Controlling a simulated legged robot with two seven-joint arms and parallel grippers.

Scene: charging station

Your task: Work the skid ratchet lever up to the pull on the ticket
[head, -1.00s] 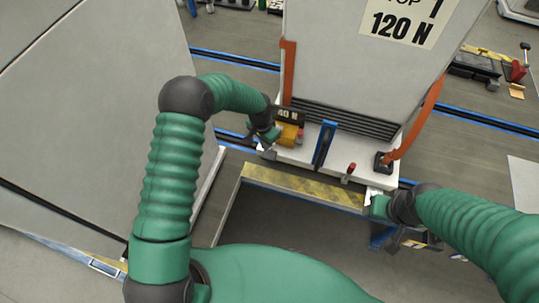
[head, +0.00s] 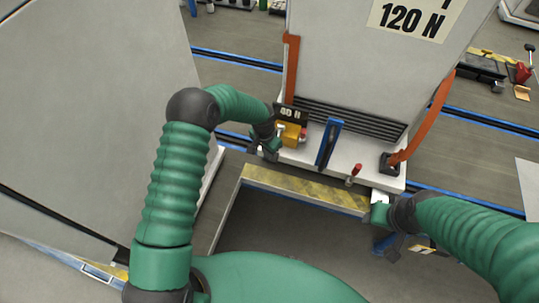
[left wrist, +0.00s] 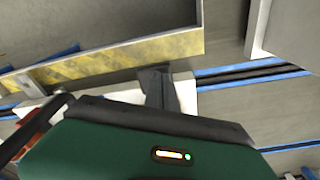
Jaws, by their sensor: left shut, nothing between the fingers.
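A yellow ratchet block (head: 290,137) with a small red part sits at the left end of the skid's white base (head: 330,170). A dark readout (head: 291,114) above it seems to show 80 N, though the first digit is blurred. The ticket (head: 409,18) on the grey panel reads 120 N. My left gripper (head: 268,153) is shut and empty, just left of the block; I cannot tell whether it touches a lever. Its dark fingers also show in the left wrist view (left wrist: 156,86). My right gripper (head: 379,215) is at the base's front right corner, its fingers unclear.
A blue upright bar (head: 328,143) and a red-tipped lever (head: 353,174) stand on the base. Orange straps (head: 433,115) run down the cabinet's sides. A yellow-and-black striped beam (head: 300,188) lies in front. A large grey panel (head: 90,120) fills the left.

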